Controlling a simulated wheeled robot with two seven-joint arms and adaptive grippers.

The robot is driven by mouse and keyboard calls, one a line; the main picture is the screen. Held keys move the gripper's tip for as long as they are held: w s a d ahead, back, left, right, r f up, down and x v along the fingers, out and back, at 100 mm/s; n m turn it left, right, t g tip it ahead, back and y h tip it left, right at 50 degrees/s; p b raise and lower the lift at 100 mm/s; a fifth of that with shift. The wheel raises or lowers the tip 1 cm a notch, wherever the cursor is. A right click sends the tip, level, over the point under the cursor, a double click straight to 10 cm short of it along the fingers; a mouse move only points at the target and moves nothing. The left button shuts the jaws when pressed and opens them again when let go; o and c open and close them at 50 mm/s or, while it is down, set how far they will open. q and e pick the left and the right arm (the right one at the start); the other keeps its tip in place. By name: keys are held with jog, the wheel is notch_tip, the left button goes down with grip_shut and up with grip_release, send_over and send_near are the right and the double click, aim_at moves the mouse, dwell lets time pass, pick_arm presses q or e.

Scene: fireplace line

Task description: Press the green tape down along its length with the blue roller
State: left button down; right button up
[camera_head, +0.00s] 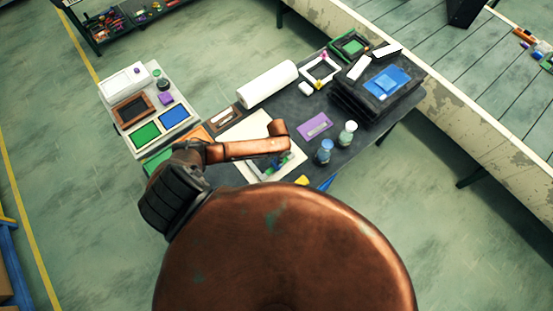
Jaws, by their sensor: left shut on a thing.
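My left arm reaches in from the left over the dark table, and its wrist ends above a white framed panel (240,133). My left gripper (281,152) points down there, small and partly hidden by its own wrist. It is shut on a small blue thing, which looks like the blue roller; its shape is mostly hidden. A strip of green, likely the green tape (264,169), shows on the panel just left of and below the gripper. Whether roller and tape touch cannot be told. My right gripper is not in view.
A white roll (267,84) lies behind the panel. A purple card (314,126) and two small bottles (325,151) (347,134) stand to the right. A black stack with blue cloth (387,82) is at back right. A tray with green and blue pads (190,101) is left.

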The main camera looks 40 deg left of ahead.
pick_arm(q)
jog(key=shift+w+d+f, duration=0.1)
jog(key=shift+w+d, duration=0.15)
jog(key=shift+w, duration=0.75)
jog(key=shift+w+d, duration=0.1)
jog(key=shift+w+d+b, duration=0.25)
jog(key=shift+w+b, duration=0.2)
jog(key=shift+w, duration=0.15)
jog(key=shift+w+d, duration=0.1)
jog(key=shift+w, duration=0.55)
